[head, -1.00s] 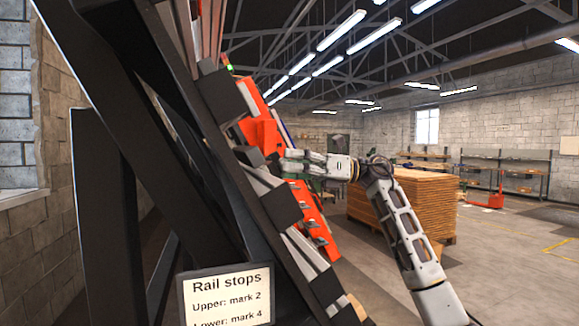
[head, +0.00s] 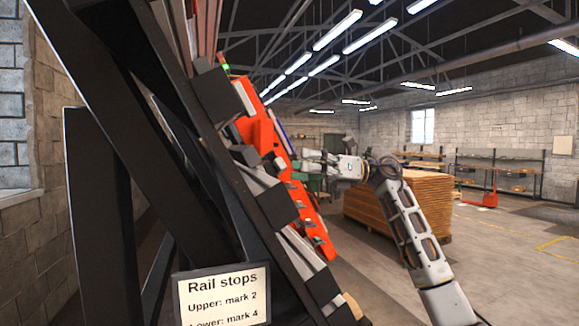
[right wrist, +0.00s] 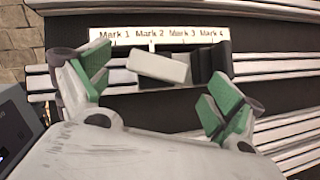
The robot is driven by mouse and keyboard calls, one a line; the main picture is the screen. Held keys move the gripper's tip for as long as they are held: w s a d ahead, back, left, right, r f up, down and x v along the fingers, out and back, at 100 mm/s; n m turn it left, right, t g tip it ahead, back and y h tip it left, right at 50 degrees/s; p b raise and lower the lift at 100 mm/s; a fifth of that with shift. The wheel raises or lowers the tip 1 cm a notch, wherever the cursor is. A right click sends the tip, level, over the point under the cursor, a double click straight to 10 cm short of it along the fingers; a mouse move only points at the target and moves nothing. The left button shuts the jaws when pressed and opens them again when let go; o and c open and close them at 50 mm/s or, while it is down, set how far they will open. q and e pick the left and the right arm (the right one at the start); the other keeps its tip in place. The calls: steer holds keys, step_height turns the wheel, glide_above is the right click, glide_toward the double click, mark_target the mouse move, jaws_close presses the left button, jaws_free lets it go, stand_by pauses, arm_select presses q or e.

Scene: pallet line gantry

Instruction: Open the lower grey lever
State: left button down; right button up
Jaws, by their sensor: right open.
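A light grey lever (right wrist: 160,68) shows in the right wrist view as a flat bar on a dark carriage, just under the scale plate near Mark 2. It lies slightly tilted, beyond and between my right gripper's fingers. I cannot tell from this view alone whether it is the upper or lower one. My right gripper (right wrist: 155,88) is open, with green pads apart and nothing between them. In the head view my right gripper (head: 310,162) is just right of the sloping rack, apart from it. My left gripper is not in view.
The scale plate (right wrist: 160,35) reads Mark 1 to Mark 4. A sign (head: 222,295) reads "Upper: mark 2, Lower: mark 4". Orange parts (head: 262,130) and dark blocks line the sloping rack. A pallet stack (head: 415,205) stands beyond my right arm. Open floor lies at right.

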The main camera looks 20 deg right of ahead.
steer(key=s+d, duration=0.1)
steer(key=d, duration=0.7)
steer(key=shift+s+f, duration=0.2)
steer(key=shift+f, duration=0.25)
